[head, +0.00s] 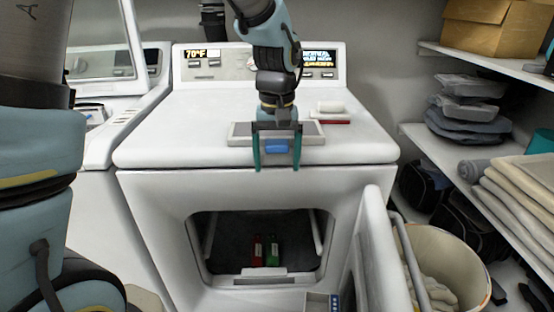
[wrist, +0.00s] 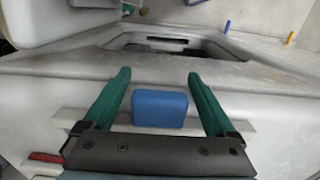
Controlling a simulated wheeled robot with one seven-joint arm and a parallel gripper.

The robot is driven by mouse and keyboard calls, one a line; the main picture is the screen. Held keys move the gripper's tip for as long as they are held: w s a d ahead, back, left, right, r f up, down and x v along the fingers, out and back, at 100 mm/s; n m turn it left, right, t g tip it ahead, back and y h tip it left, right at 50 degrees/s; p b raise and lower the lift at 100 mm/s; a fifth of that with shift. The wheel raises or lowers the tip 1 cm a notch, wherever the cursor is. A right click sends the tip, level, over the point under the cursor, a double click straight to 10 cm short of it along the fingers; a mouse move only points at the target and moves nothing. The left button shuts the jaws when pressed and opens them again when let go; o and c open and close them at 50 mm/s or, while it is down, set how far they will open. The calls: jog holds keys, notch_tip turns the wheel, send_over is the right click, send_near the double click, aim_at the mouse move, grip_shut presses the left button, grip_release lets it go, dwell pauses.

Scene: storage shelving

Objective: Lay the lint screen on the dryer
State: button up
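The lint screen (head: 240,134) is a flat grey framed panel with a blue block-shaped handle (head: 277,147). It appears to lie flat on the white dryer (head: 170,130), near the front edge of its top. My gripper (head: 277,167) is open above that edge, its teal fingers on either side of the blue handle. In the wrist view, the handle (wrist: 160,109) sits between the fingers (wrist: 158,76), with visible gaps on both sides. Part of the pale panel (wrist: 68,118) shows at the left; my gripper hides its middle.
The dryer door (head: 372,245) hangs open at the right. A red bottle (head: 257,250) and a green bottle (head: 272,252) stand in the opening. A white-and-red item (head: 332,110) lies behind the screen. A laundry basket (head: 452,265) and shelves (head: 455,158) are at the right.

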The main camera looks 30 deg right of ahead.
jog(key=shift+o, duration=0.3)
notch_tip(320, 180, up, 11)
jog(key=shift+f+b, duration=0.1)
jog(key=shift+b, duration=0.3)
dwell(0.4)
